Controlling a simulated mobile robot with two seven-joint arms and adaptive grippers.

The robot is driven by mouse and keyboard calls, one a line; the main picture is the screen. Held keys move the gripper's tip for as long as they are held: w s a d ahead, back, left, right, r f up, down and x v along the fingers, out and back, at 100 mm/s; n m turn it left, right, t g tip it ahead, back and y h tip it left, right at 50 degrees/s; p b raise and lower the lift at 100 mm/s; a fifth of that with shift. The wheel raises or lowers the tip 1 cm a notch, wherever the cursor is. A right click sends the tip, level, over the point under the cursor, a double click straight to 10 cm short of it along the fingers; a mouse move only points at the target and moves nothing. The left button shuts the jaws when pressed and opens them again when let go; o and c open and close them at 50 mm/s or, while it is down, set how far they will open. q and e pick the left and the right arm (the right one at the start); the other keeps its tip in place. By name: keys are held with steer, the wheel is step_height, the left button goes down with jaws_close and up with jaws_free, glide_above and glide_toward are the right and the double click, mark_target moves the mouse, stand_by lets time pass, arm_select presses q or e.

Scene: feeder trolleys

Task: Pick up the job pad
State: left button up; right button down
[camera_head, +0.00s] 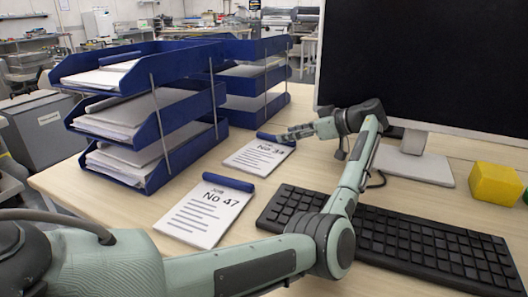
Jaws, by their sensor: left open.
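Two white job pads with blue bindings lie on the wooden desk. The near pad (203,213) reads "No 47" and lies in front of the blue trays. The far pad (258,158) seems to read "No 34"; its blue binding (268,137) is at its far edge. My left gripper (290,134) is open at the right end of the far pad's binding, reaching in from the right. I cannot tell whether it touches the binding or is just above it. My right gripper is not in view.
Two stacks of blue letter trays (160,122) with papers stand left of and behind the pads. A black keyboard (400,240) lies under my left arm. A monitor (430,65) and a yellow block (494,184) are at right.

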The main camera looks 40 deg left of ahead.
arm_select(q)
steer(key=x, duration=0.3)
steer(key=shift+a+f, duration=0.2)
steer(key=shift+a, duration=0.05)
jaws_close()
